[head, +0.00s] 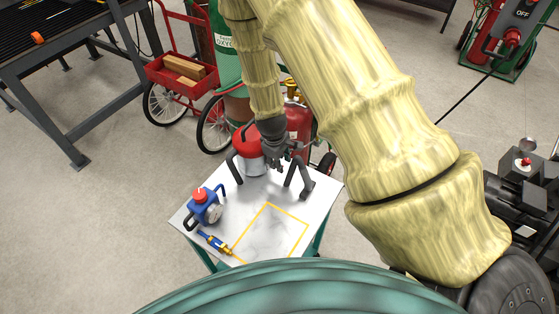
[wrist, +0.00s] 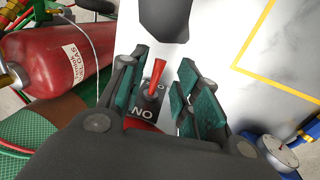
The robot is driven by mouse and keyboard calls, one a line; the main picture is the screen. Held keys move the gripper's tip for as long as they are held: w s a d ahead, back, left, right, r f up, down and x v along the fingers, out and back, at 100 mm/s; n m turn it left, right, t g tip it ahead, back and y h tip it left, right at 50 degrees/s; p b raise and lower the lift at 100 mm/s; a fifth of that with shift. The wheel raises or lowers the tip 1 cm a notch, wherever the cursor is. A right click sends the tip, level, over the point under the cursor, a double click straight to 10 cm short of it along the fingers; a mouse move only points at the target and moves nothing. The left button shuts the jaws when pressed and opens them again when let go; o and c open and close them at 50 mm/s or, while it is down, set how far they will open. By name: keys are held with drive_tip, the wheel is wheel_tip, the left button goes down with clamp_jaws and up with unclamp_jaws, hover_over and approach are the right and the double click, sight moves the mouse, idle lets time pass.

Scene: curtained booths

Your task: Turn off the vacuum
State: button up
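A small device with a red lid and pale body (head: 250,155), which looks like the vacuum, stands on the white table (head: 262,190). My gripper (head: 280,150) is right beside it, pointing down. In the wrist view, a red toggle lever (wrist: 157,76) stands on a dark switch plate (wrist: 150,102). An upside-down "ON" label is on its near side. The far label is partly hidden behind the lever. My gripper (wrist: 165,68) is open, with one green-padded finger on each side of the lever and a visible gap to both. Part of the device is hidden by my gripper.
A blue device with a red knob (head: 199,196) and a blue-yellow tool (head: 215,242) are on the table's left side. A yellow square outline marks bare tabletop. A red gas cylinder (wrist: 60,60) stands close behind. A red cart (head: 183,75) is farther back.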

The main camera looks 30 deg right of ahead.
drive_tip(key=shift+w+d+f, duration=0.1)
drive_tip(key=shift+w+f, duration=0.15)
drive_tip(key=shift+f, duration=0.35)
drive_tip(key=shift+w+f, duration=0.25)
drive_tip(key=shift+f, duration=0.35)
drive_tip(key=shift+s+r, duration=0.25)
drive_tip(key=shift+s, duration=0.05)
drive_tip(key=shift+w+f, duration=0.15)
drive_tip(key=c, duration=0.5)
clamp_jaws()
